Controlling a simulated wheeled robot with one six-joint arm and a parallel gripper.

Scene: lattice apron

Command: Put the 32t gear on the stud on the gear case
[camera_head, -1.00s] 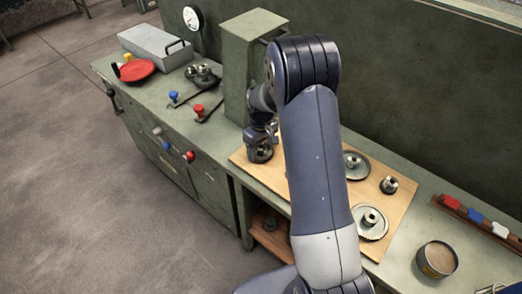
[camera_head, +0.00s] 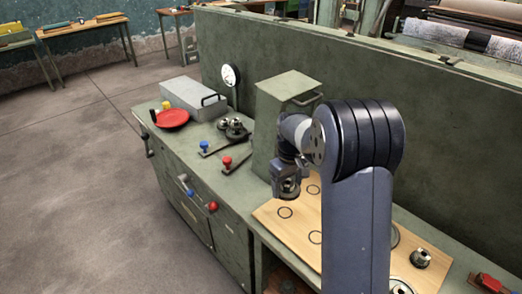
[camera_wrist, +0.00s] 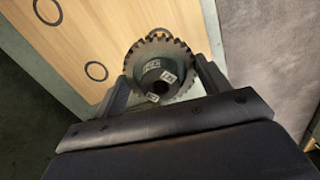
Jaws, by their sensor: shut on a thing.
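My gripper (camera_wrist: 163,84) is shut on a dark toothed gear (camera_wrist: 148,62) with a central hub and small white labels, whose text I cannot read. In the head view my gripper (camera_head: 288,180) points down, with the gear (camera_head: 290,190) low in its jaws above the left end of a wooden board. A tall green box (camera_head: 283,108) with a handle stands behind it. I cannot tell for sure whether this box is the gear case, and no bare stud can be made out. A cluster of dark metal round parts (camera_head: 234,128) sits on the bench to the left.
Blue (camera_head: 204,146) and red (camera_head: 227,161) knobbed levers, a red dish (camera_head: 172,119), a grey case (camera_head: 190,96) and a gauge (camera_head: 230,76) stand left.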

